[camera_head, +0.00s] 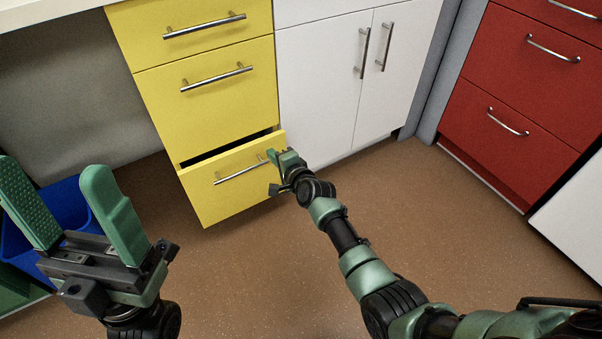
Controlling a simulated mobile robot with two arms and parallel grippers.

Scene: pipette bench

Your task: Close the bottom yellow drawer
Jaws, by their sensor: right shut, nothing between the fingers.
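The bottom yellow drawer (222,197) stands partly pulled out of its cabinet, with a dark gap along its top edge. Its silver bar handle (241,174) runs across its front. My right gripper (272,156) is shut and empty at the drawer's right end, close to its front upper corner. I cannot tell whether it touches the drawer. My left gripper (72,210) is open and empty at the lower left, apart from the drawer, with its two green fingers pointing up.
Two yellow drawers (160,110) above are shut. White cupboard doors (318,80) stand to the right, and red drawers (515,110) farther right. A blue bin (70,195) is behind my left gripper. The brown floor (260,280) in front is clear.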

